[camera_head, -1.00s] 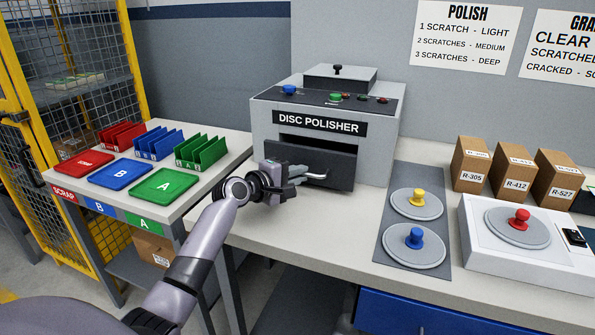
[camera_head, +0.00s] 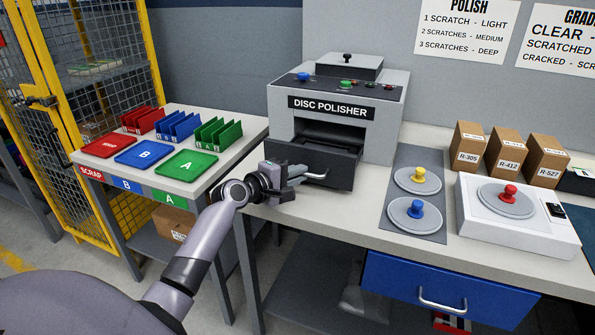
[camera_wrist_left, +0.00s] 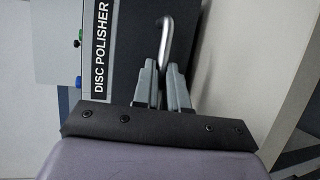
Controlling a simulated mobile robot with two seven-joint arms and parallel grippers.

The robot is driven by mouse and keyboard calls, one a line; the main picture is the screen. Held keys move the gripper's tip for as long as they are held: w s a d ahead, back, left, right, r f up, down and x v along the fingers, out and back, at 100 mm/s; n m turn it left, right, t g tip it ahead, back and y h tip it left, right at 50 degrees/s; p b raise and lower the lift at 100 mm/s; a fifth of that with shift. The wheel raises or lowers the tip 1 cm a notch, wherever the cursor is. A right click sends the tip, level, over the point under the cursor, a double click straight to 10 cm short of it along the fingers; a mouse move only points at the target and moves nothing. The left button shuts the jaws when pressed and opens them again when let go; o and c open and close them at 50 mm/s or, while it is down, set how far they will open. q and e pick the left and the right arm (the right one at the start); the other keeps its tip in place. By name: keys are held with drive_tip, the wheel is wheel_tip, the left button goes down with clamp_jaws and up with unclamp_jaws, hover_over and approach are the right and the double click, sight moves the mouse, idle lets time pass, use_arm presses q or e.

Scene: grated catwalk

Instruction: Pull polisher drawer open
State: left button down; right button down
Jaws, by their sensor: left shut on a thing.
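The grey disc polisher (camera_head: 390,125) stands on the long white bench. Its dark front drawer (camera_head: 333,175) is pulled part way out, with a dark gap above it. My left gripper (camera_head: 298,176) is at the drawer front, shut on the silver drawer handle (camera_head: 318,175). In the left wrist view, the handle (camera_wrist_left: 166,40) runs between the two fingers (camera_wrist_left: 161,88), beside the dark drawer front. The drawer's inside is mostly hidden. My right gripper is not in view.
Two grey discs with yellow (camera_head: 419,174) and blue (camera_head: 416,208) knobs lie on a grey mat right of the polisher. A white unit bears a red-knobbed disc (camera_head: 507,198). Labelled boxes (camera_head: 505,150) stand behind. A table with coloured trays (camera_head: 187,165) is at left.

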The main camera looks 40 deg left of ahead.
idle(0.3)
use_arm(q)
drive_tip(key=c, duration=1.2)
unclamp_jaws()
drive_tip(key=shift+o, duration=0.2)
drive_tip(key=shift+v, duration=3.6)
